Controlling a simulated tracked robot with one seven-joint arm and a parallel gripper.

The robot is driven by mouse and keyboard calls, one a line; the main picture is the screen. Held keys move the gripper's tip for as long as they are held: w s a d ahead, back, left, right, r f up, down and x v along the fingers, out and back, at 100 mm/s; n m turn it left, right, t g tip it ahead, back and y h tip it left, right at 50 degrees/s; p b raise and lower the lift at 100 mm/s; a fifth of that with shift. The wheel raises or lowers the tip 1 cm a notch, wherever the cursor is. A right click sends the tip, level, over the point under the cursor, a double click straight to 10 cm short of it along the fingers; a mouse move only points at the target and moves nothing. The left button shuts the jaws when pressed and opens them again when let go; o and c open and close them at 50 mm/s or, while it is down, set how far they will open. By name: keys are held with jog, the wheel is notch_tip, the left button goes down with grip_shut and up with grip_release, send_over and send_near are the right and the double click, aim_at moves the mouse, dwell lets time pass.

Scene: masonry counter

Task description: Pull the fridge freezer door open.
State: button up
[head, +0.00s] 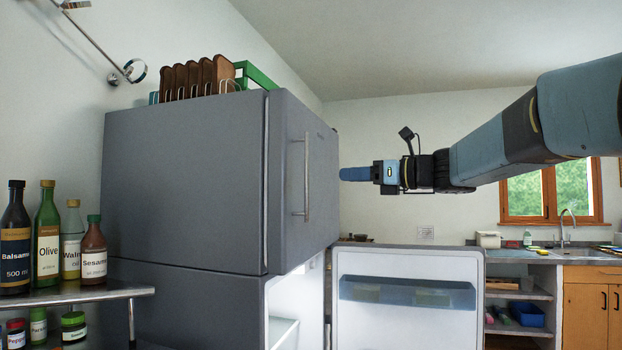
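The grey fridge freezer (185,185) stands left of centre in the head view. Its upper freezer door (285,225) looks shut, with a seam between it and the cabinet. A vertical metal bar handle (306,175) is on the front of this door. The lower fridge door (408,262) is swung open to the right, showing a white inner side with a shelf. My gripper (345,174) points left, just right of the freezer door's far edge and apart from the handle in the picture. Its fingers overlap from this side, so their opening is hidden.
A metal shelf (75,293) with several bottles is at the left. A sink counter (590,262) is at the far right. Open air lies between handle and gripper.

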aim_at(308, 177)
jog(key=x, duration=1.2)
jog(key=shift+w+a, duration=0.15)
jog(key=shift+a, duration=0.15)
jog(key=shift+c, duration=0.4)
grip_shut()
